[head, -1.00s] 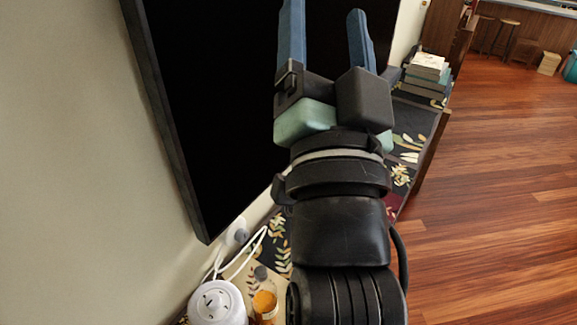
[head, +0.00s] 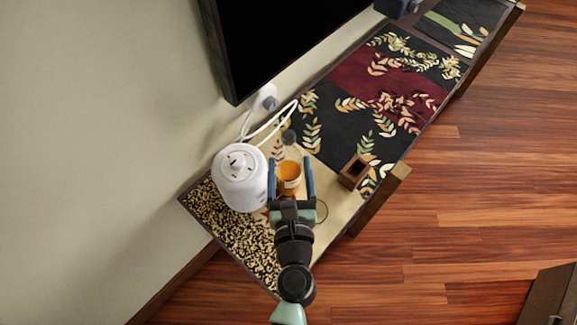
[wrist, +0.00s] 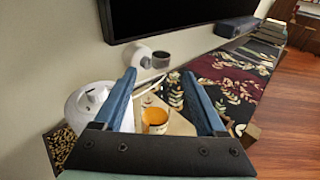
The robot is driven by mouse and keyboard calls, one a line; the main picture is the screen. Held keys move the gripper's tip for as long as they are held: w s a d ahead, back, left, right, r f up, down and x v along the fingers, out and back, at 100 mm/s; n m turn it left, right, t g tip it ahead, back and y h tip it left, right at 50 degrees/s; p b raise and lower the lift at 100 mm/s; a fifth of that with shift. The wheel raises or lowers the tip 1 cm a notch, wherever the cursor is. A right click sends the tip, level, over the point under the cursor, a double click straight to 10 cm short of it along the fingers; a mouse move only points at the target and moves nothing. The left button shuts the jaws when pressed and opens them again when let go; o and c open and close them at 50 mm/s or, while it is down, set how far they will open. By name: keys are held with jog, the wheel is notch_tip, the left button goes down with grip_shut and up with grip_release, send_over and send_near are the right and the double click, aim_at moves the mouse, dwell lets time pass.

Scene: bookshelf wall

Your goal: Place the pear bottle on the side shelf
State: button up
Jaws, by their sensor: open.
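What appears to be the pear bottle (head: 289,178), a clear glass bottle with amber contents and a dark grey top, stands on the cream-patterned end of a long low shelf. In the wrist view the amber bottle (wrist: 154,119) shows between my two blue fingers. My gripper (head: 290,161) is open, with one finger on each side of the bottle in the head view. I cannot tell whether the fingers are at its depth or touch it. Its lower part is partly hidden by my gripper. I cannot tell which surface is the side shelf.
A white round appliance (head: 239,177) stands close left of the bottle, its white cable running to a wall plug (head: 268,99). A small brown open box (head: 353,172) is to the right. A black screen (head: 285,40) hangs behind. The patterned shelf top (head: 390,100) beyond is largely clear.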

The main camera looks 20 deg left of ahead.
aim_at(289, 142)
jog(key=shift+x, duration=4.4)
jog(key=shift+d, duration=0.1)
jog(key=shift+c, duration=0.2)
grip_shut()
jog(key=shift+r, duration=0.2)
